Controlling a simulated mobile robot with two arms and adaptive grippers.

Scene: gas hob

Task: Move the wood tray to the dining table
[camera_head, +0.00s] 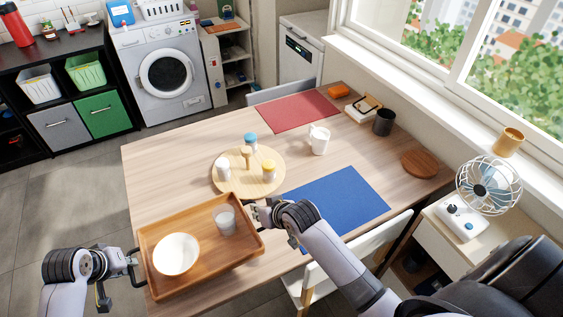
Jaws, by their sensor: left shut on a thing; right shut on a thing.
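The brown wood tray (212,270) is at the front left of the dining table (150,160), over its near edge. I cannot tell whether it touches the tabletop. A white bowl (176,254) and a clear glass (224,219) stand upright in it. My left gripper (137,268) is shut on the tray's left side, where a dark handle shows. My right gripper (257,213) is shut on the tray's right side; its fingertips are partly hidden by the wrist.
Just behind the tray, a round board (232,187) holds several small containers. A blue placemat (335,203) lies to the right, a red placemat (298,111) at the back. A white mug (319,140) stands between them. A white chair (352,262) is at the near edge.

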